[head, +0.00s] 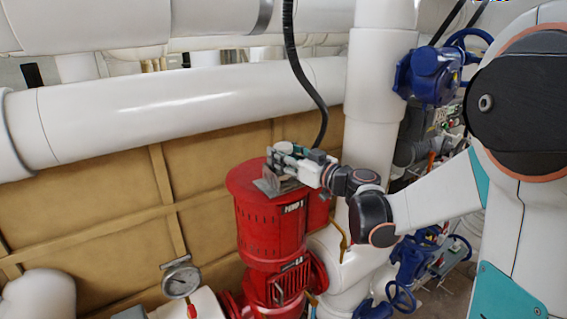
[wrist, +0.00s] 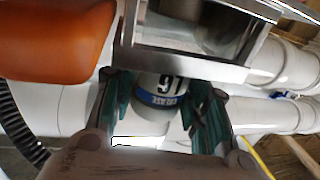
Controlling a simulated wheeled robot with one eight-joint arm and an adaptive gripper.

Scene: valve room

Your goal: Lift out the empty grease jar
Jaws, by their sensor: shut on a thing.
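The grease jar (wrist: 160,88), with a white body and a blue label band, sits between the teal finger pads of my gripper (wrist: 158,108) in the wrist view. My gripper is shut on it. The jar's upper part is hidden behind a metal holder (wrist: 185,68) with an open, boxy frame. In the head view my gripper (head: 285,165) is over the top of the red pump (head: 262,232), at the metal holder (head: 268,187). I cannot make out the jar there. Whether the jar is still inside the holder cannot be told.
A black hose (head: 305,75) hangs down close behind my gripper. A thick white vertical pipe (head: 372,110) stands to the right, with a blue valve (head: 432,75) beside it. A pressure gauge (head: 181,279) stands at lower left. A large white pipe (head: 180,105) runs behind.

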